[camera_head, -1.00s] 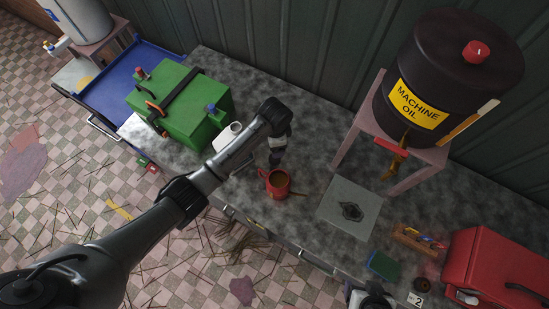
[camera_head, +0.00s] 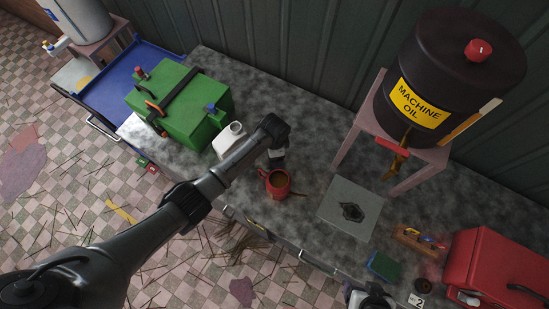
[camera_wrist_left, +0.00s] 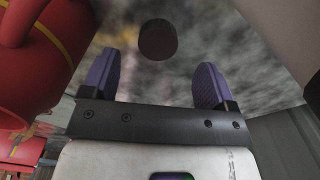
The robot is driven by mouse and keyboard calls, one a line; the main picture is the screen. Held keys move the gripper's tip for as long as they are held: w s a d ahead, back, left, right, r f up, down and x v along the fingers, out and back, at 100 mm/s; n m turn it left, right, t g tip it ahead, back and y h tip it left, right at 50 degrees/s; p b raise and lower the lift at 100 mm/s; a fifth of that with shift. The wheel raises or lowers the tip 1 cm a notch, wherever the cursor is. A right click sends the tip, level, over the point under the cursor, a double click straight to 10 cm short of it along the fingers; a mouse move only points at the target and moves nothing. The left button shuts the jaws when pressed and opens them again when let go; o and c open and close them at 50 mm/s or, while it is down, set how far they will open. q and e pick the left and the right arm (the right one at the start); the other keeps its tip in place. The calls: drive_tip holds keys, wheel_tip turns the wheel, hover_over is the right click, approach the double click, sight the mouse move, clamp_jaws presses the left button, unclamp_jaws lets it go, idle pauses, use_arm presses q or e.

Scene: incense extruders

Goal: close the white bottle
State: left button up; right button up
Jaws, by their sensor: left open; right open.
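The white bottle (camera_head: 228,141) stands on the workbench beside the green box, its round mouth uncovered. A pale surface at the upper right of the left wrist view may be the bottle; I cannot tell. My left gripper (camera_head: 277,158) is low over the bench, right of the bottle and just behind the red mug, partly hidden by its own arm. In the left wrist view its purple fingers (camera_wrist_left: 156,66) are apart and empty. A small dark round piece (camera_wrist_left: 158,40), perhaps the cap, shows beyond the fingertips. My right gripper (camera_head: 368,298) is at the bottom edge, partly cut off.
The green box (camera_head: 180,105) is left of the bottle. A grey plate (camera_head: 349,208), a black machine oil drum (camera_head: 450,75) on a stand and a red box (camera_head: 495,270) are to the right.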

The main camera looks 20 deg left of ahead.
use_arm(q)
drive_tip(key=shift+s+a+f, duration=0.1)
drive_tip(key=shift+s+f, duration=0.05)
drive_tip(key=shift+f, duration=0.95)
drive_tip(key=shift+s+a+f, duration=0.1)
drive_tip(key=shift+f, duration=1)
drive_tip(key=shift+c, duration=0.5)
drive_tip(key=c, duration=0.9)
